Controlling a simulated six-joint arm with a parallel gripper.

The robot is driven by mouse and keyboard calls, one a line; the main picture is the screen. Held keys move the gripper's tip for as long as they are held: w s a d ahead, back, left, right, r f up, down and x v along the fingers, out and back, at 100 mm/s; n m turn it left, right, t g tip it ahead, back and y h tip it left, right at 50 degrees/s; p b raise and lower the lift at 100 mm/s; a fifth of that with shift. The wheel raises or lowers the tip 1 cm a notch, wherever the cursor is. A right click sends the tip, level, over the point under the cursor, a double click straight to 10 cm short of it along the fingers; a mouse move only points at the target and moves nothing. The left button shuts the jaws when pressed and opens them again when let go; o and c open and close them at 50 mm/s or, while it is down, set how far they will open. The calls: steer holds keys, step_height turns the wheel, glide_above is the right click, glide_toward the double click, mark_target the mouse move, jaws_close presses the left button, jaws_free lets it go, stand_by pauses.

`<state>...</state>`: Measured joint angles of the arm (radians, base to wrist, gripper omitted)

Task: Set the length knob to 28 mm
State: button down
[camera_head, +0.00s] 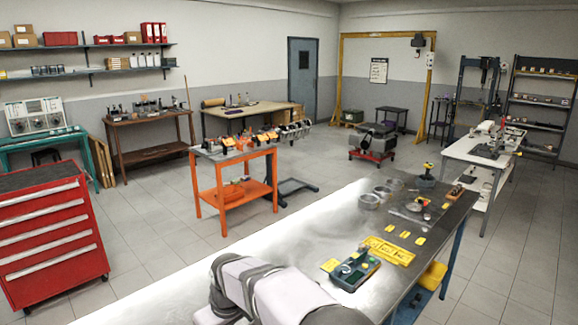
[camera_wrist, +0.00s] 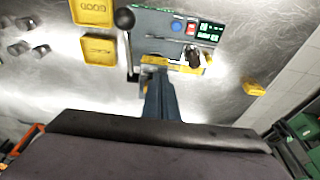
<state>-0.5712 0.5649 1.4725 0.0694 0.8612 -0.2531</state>
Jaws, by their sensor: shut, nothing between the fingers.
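The grey-green control box (camera_wrist: 150,22) shows at the top of the wrist view, with a blue button, a red button and green displays. A dark knob (camera_wrist: 194,58) sticks up at its lower right, likely the length knob; its setting is too small to read. A black ball-ended lever (camera_wrist: 125,20) stands at the box's left. My gripper (camera_wrist: 157,82) is shut and empty, its tips just below the box's near edge and left of the knob, apparently apart from it.
Yellow trays (camera_wrist: 97,50) lie left of the box, one marked GOOD. A small yellow piece (camera_wrist: 254,89) lies to its right. In the head view, a yellow plate (camera_head: 390,250), metal rings (camera_head: 369,201) and small tools lie farther along the bench (camera_head: 310,222). The bench's left part is clear.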

steer(key=shift+w+r, duration=0.1)
steer(key=shift+w, duration=0.1)
stand_by(0.4)
steer(key=shift+w+d+r+p, duration=0.1)
steer(key=shift+w+d+p, duration=0.2)
steer(key=shift+p, duration=0.15)
steer(key=shift+d, duration=0.1)
steer(key=shift+s, duration=0.1)
steer(key=shift+s+d, duration=0.25)
steer(key=shift+d, duration=0.05)
step_height(320, 180, up, 6)
steer(key=p, duration=0.4)
steer(key=shift+p, duration=0.35)
steer(key=shift+f, duration=0.2)
